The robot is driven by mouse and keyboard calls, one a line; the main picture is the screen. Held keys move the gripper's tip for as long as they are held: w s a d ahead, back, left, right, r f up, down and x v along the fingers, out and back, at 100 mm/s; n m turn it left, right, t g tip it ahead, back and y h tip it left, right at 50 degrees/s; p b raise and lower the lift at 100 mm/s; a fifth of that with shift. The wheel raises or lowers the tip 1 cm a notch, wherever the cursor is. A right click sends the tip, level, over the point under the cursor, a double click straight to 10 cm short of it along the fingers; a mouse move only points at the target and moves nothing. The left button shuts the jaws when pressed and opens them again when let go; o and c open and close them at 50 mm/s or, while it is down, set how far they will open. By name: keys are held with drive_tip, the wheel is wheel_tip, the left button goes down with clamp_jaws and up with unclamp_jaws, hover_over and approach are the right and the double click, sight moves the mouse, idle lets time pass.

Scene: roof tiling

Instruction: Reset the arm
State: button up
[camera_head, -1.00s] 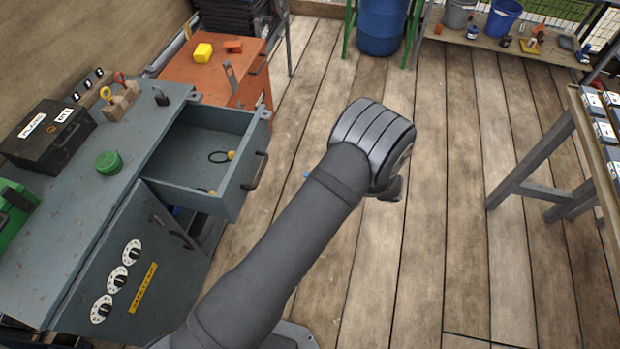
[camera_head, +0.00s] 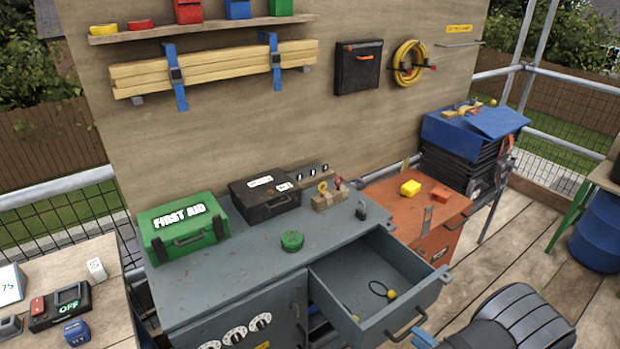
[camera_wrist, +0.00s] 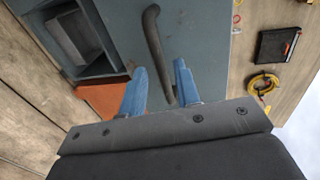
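My gripper (camera_wrist: 160,80) shows in the wrist view with its two blue fingers apart and nothing held between them. A dark bar handle (camera_wrist: 153,35) on a grey-blue panel lies beyond the fingers and runs down into the gap between them. I cannot tell whether they touch it. In the head view my arm (camera_head: 520,320) is at the lower right, and a bit of blue finger shows close to the handle (camera_head: 407,324) of the open drawer (camera_head: 385,318). The rest of the gripper is hidden or out of frame there.
The drawer juts from the grey workbench (camera_head: 240,270), with a black loop and yellow pieces inside. A green first aid box (camera_head: 185,228), black case (camera_head: 265,195) and green round item (camera_head: 292,241) stand on top. An orange cabinet (camera_head: 440,235) stands beside it.

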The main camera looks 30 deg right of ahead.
sight(408, 330)
drive_tip(key=shift+x, duration=2.1)
drive_tip(key=v, duration=1.6)
drive_tip(key=shift+s, duration=0.3)
drive_tip(key=shift+s, duration=0.15)
drive_tip(key=shift+x, duration=8.55)
drive_tip(key=shift+r, duration=0.1)
